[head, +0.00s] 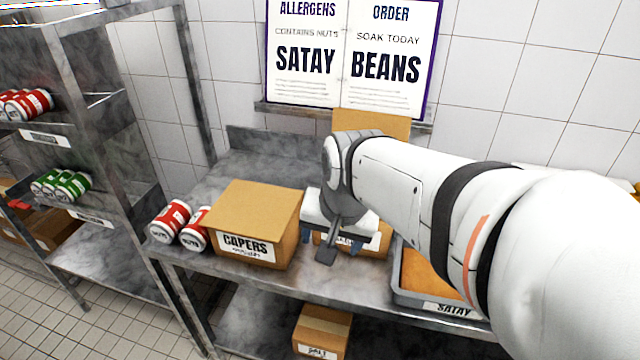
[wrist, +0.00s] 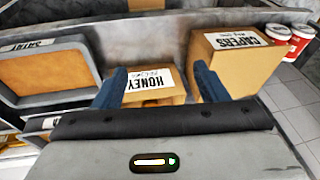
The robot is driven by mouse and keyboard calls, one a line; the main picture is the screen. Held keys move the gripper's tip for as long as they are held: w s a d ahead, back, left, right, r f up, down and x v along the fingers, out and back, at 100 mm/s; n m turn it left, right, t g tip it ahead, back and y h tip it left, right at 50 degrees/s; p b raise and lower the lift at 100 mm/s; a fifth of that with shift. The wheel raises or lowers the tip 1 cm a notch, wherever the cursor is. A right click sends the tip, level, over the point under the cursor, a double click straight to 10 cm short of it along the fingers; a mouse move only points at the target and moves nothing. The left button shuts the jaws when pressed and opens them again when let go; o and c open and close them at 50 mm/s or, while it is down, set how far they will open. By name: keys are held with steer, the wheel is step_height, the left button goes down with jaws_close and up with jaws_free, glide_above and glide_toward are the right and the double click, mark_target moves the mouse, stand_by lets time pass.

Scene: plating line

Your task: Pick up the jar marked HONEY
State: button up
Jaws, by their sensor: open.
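No jar marked HONEY shows by itself. A cardboard box with a HONEY label (wrist: 150,84) sits in the middle of the wrist view, upside down there. In the head view the box (head: 385,236) stands on the steel bench, mostly hidden behind my gripper, with a raised cardboard panel behind it. What is inside it cannot be seen. My gripper (head: 338,243) is open and empty in front of the box. In the wrist view the blue fingers of my gripper (wrist: 158,82) stand apart, one towards each side of the HONEY box.
A CAPERS box (head: 255,220) stands close left on the bench, with red-labelled jars (head: 172,217) beyond it. A grey SATAY tray (head: 405,297) is on the right. A SALT box (head: 322,330) is below. A steel rack (head: 110,195) with red and green jars stands left.

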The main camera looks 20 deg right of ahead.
steer(key=shift+o, duration=1.1)
steer(key=w+d+f+m+b, duration=0.2)
steer(key=w+d+m, duration=0.3)
steer(key=w+m, duration=0.5)
steer(key=f+m, duration=0.1)
steer(key=m, duration=0.2)
steer(key=shift+d+f+m+b, duration=0.3)
steer(key=shift+d+f+b, duration=0.05)
steer(key=shift+d+b, duration=0.05)
steer(key=w+d+f+m+b, duration=0.1)
steer(key=w+d+f+m, duration=0.1)
steer(key=m, duration=0.3)
steer(key=w+d+f+m, duration=0.1)
steer(key=w+d+m, duration=0.3)
steer(key=w+d+f+m+t+b, duration=0.1)
steer(key=w+d+f+m, duration=0.1)
steer(key=m, duration=0.3)
steer(key=shift+w+d+f+m+b, duration=0.15)
steer(key=shift+w+d+f, duration=0.1)
steer(key=shift+d, duration=0.2)
steer(key=shift+w+d+f+m+b, duration=0.1)
steer(key=shift+w+d+m+b, duration=0.1)
steer(key=shift+d, duration=0.25)
steer(key=shift+w+d+f+m, duration=0.1)
steer(key=shift+w+f+m, duration=0.2)
steer(key=shift+f, duration=0.3)
steer(key=x, duration=0.6)
steer(key=shift+w+a+f, duration=0.2)
steer(key=shift+w+a, duration=0.1)
steer(key=shift+a, duration=0.1)
